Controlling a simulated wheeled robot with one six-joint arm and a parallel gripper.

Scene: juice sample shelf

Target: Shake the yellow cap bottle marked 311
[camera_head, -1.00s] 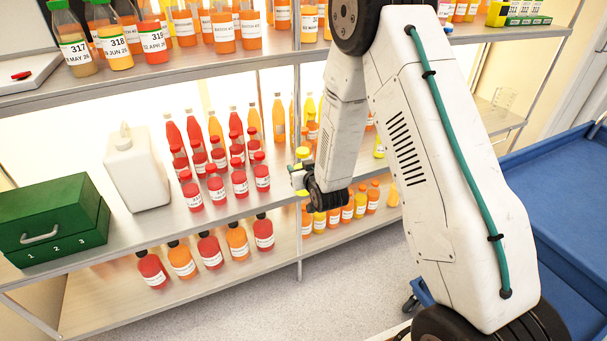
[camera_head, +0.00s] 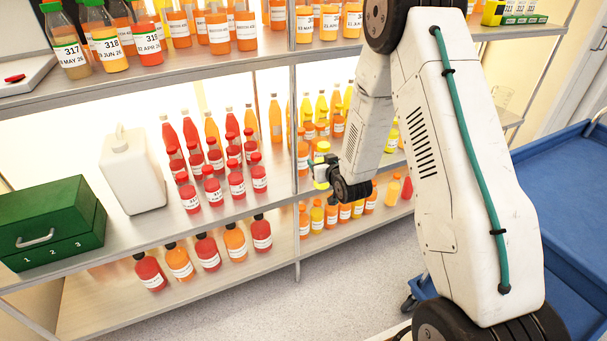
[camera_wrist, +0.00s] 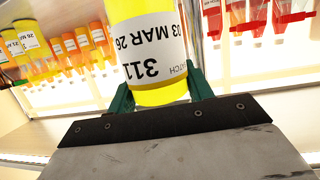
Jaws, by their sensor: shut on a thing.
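The bottle marked 311 (camera_wrist: 148,60) fills the top middle of the wrist view. It holds yellow juice and has a white label that reads upside down there, like the shelf bottles behind it. My gripper (camera_wrist: 160,98) is shut on it, with a green finger on each side. In the head view the held bottle (camera_head: 321,158) is small, with its yellow cap up, in front of the middle shelf. My gripper (camera_head: 330,174) is partly hidden there by my own wrist.
Red and orange bottles (camera_head: 212,185) crowd the middle shelf to the left, and yellow and orange ones stand behind my gripper. A white jug (camera_head: 133,172) and a green drawer box (camera_head: 50,222) stand further left. A blue cart (camera_head: 560,190) is at the right.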

